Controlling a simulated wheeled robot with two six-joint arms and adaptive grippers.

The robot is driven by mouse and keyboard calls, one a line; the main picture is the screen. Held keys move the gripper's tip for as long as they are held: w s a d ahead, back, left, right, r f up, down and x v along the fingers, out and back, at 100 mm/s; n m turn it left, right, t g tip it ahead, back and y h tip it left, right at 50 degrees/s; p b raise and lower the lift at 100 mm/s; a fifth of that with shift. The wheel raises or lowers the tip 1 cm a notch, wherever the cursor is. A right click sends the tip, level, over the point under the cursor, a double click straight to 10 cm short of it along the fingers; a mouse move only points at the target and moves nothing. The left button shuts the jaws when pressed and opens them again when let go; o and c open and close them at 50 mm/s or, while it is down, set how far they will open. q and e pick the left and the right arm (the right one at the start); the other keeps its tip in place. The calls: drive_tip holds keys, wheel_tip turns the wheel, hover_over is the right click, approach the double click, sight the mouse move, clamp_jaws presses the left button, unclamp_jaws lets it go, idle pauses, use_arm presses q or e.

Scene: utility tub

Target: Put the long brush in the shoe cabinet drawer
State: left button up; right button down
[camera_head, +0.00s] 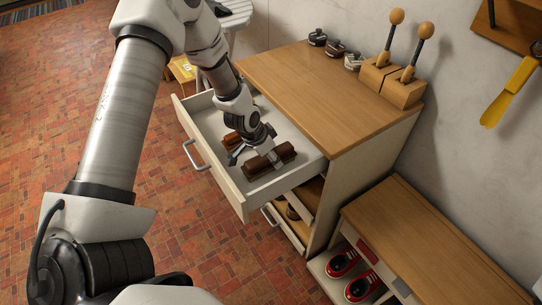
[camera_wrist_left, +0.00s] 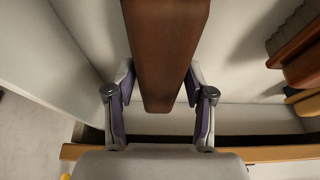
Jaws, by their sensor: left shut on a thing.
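The long brush (camera_head: 270,161) has a dark brown wooden body. My left gripper (camera_head: 262,150) is shut on it inside the open top drawer (camera_head: 232,182) of the shoe cabinet (camera_head: 345,150). In the left wrist view the brown brush body (camera_wrist_left: 165,50) stands between the two fingers of the left gripper (camera_wrist_left: 160,100), with the white drawer floor and walls around it. I cannot tell whether the brush touches the drawer floor. My right gripper is not in view.
Other brushes (camera_wrist_left: 300,55) lie in the drawer beside the held one. A lower drawer (camera_head: 285,228) is partly open. Shoe trees or tins (camera_head: 335,48) and wooden-handled tools (camera_head: 392,75) stand on the cabinet top. A low bench (camera_head: 430,240) with red shoes (camera_head: 342,263) is at right.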

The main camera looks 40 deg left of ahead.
use_arm(q)
drive_tip(key=o, duration=1.3)
drive_tip(key=shift+f, duration=0.1)
drive_tip(key=p+v, duration=1.1)
drive_tip(key=shift+d+r+p, duration=0.1)
drive_tip(key=shift+r+p, duration=0.2)
drive_tip(key=shift+r, duration=0.1)
drive_tip(key=shift+s+r+p, duration=0.3)
drive_tip(key=shift+p, duration=0.05)
drive_tip(key=shift+f, duration=0.1)
